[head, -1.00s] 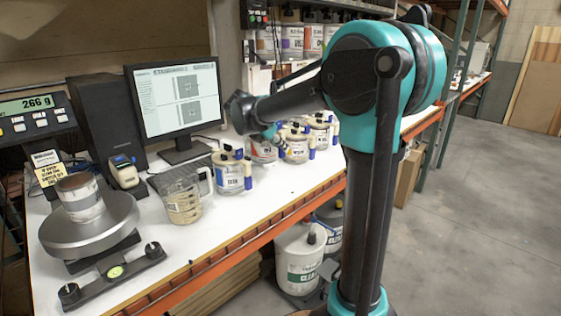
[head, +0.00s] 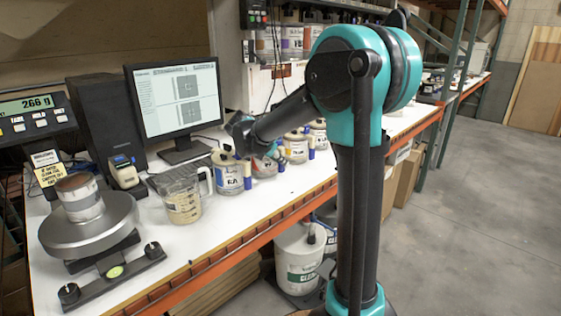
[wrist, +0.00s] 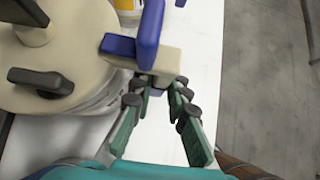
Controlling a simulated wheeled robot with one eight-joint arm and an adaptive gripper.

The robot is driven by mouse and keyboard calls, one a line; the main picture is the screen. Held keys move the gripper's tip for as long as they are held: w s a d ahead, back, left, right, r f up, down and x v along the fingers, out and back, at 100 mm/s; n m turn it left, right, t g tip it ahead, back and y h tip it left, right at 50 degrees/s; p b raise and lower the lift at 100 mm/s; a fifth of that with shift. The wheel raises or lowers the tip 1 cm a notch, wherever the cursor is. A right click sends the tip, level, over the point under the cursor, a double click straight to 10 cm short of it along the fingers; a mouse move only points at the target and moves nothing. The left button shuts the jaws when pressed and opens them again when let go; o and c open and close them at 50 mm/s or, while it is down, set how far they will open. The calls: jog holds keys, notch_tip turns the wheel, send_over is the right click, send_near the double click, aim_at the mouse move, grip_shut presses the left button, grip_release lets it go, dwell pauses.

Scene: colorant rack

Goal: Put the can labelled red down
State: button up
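A cream-lidded can with a reddish label (head: 264,168) is in the row on the white bench, right of another can; its label text is too small to read. My gripper (head: 272,151) is at its front right side. In the wrist view the can's lid (wrist: 85,60) fills the upper left, with a dark knob on top. A blue lever (wrist: 149,35) on a beige block sticks out from its rim. My fingertips (wrist: 163,84) are closed in at that block and hold the can there. The can looks upright, at or very near the bench top; its underside is hidden.
A can with a blue-lettered label (head: 228,174) and a measuring jug (head: 182,196) stand to the left. More cans (head: 297,146) stand to the right. A scale (head: 90,235) with a can on it is at front left.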

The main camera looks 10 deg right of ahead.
jog(key=o, duration=0.5)
jog(key=shift+c, duration=0.2)
jog(key=shift+r, duration=0.1)
jog(key=v, duration=1.2)
jog(key=s+d+f+m+g+y, duration=0.1)
jog(key=s+d+f+m+y, duration=0.1)
jog(key=s+d+f+m, duration=0.3)
jog(key=s+d+f+m+g+y, duration=0.1)
jog(key=s+d+f+m, duration=0.35)
jog(key=f, duration=0.35)
jog(key=s+d+f+m+y, duration=0.1)
jog(key=s+f+m+y, duration=0.3)
jog(key=s+f+m, duration=0.9)
jog(key=s+m, duration=0.2)
jog(key=m, duration=0.1)
jog(key=shift+s+t, duration=0.3)
jog(key=shift+s, duration=0.05)
